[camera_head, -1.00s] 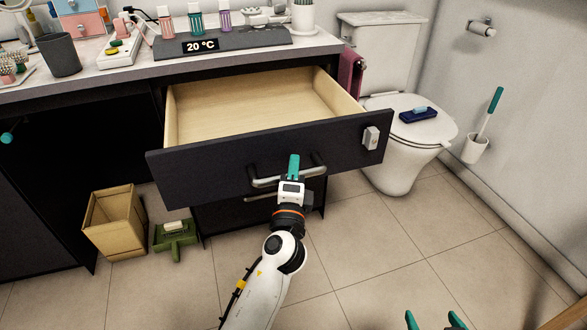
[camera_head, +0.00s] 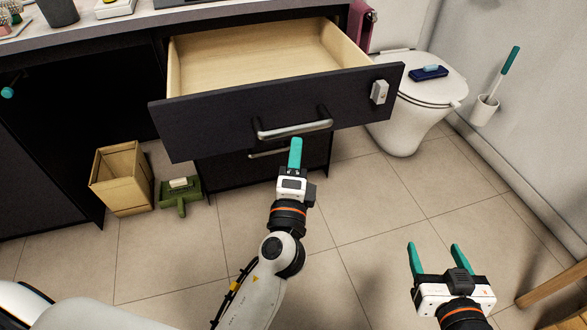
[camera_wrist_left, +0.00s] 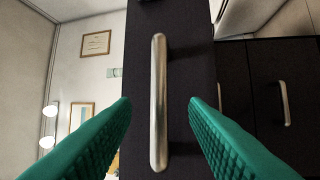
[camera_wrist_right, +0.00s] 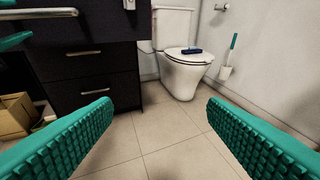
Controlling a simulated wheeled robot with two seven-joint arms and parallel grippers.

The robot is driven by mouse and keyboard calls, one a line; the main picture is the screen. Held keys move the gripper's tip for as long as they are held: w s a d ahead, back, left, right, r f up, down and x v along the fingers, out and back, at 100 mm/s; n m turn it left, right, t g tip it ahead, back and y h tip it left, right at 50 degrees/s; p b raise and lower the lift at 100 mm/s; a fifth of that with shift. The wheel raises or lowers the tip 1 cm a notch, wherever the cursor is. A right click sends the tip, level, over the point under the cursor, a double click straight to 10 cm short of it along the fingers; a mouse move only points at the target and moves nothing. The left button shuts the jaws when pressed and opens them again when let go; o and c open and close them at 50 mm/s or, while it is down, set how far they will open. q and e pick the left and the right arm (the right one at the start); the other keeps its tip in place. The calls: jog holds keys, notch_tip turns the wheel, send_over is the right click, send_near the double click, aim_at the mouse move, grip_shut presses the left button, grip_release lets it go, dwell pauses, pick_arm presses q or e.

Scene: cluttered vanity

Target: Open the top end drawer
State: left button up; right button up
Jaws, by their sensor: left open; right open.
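The top end drawer (camera_head: 215,113) is dark-fronted and stands pulled well out of the vanity, showing its empty pale wood inside (camera_head: 260,62). Its metal bar handle (camera_head: 295,130) also shows in the left wrist view (camera_wrist_left: 158,105), upright between my fingers. My left gripper (camera_head: 295,142) is open just in front of and below the handle, apparently clear of it. In the head view its fingers overlap, so one hides the other. My right gripper (camera_head: 434,246) is open and empty over the floor at the right. Its teal fingers also frame floor tiles in the right wrist view (camera_wrist_right: 160,103).
A second handle (camera_head: 268,153) shows on the drawer below. A cardboard box (camera_head: 122,180) and a green item (camera_head: 180,198) stand on the floor at left. The toilet (camera_head: 405,110) and a brush holder (camera_head: 484,110) are at right. Tiled floor between is clear.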

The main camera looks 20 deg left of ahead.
pick_arm(q)
jog(key=shift+v, duration=1.5)
pick_arm(e)
jog(key=shift+w+a+r+t+y, duration=0.15)
jog(key=shift+w+r+t, duration=0.05)
jog(key=shift+r+t, duration=0.3)
jog(key=shift+w+a+r+t+y, duration=0.2)
jog(key=shift+r+t, duration=0.2)
jog(key=shift+r, duration=0.2)
pick_arm(q)
jog(key=shift+a, duration=0.1)
